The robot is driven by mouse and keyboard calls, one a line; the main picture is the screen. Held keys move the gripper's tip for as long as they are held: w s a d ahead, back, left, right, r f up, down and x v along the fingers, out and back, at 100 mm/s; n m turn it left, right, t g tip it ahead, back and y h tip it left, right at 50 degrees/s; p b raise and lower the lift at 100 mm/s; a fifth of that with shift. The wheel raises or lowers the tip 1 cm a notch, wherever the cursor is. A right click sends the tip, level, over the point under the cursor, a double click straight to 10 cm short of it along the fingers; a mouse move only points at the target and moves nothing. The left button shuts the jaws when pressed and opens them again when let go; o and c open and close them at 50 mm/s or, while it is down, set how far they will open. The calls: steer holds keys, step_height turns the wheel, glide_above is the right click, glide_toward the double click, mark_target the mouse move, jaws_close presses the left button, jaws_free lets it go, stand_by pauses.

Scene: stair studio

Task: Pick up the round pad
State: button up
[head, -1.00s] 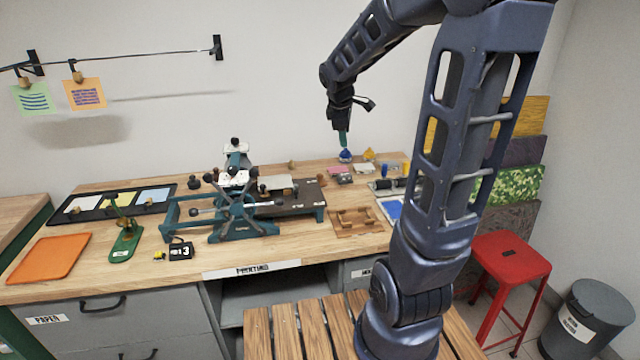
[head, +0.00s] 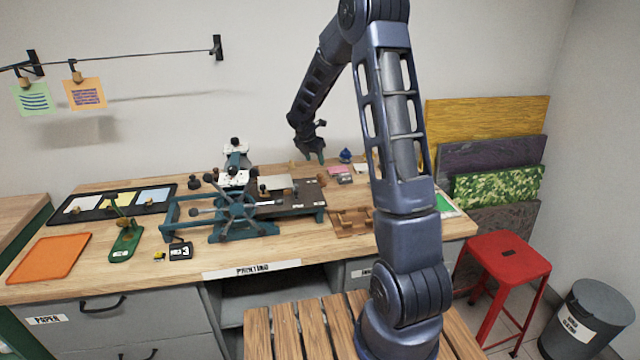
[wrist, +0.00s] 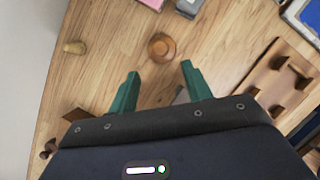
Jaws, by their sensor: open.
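The round pad (wrist: 162,47) looks like a brown wooden disc with a raised middle, lying flat on the wooden bench. In the head view a small brown shape (head: 322,180) beside the pink and grey blocks appears to be the same pad. My gripper (wrist: 160,69) has its two teal fingers apart with nothing held between them. In the wrist view the pad lies just beyond the fingertips, about centred between them and not touched. In the head view my gripper (head: 315,158) hangs above the back of the bench.
A small tan piece (wrist: 74,47) stands near the wall. A pink block (head: 338,169) and a blue knobbed item (head: 345,156) lie right of the pad. A wooden rack (head: 352,222) and a teal press (head: 240,215) are nearby. Bare bench surrounds the pad.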

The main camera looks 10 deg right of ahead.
mark_target(320, 175)
steer(key=x, duration=0.6)
steer(key=shift+w+a, duration=0.1)
steer(key=shift+x, duration=2.6)
steer(key=shift+c, duration=0.2)
jaws_close()
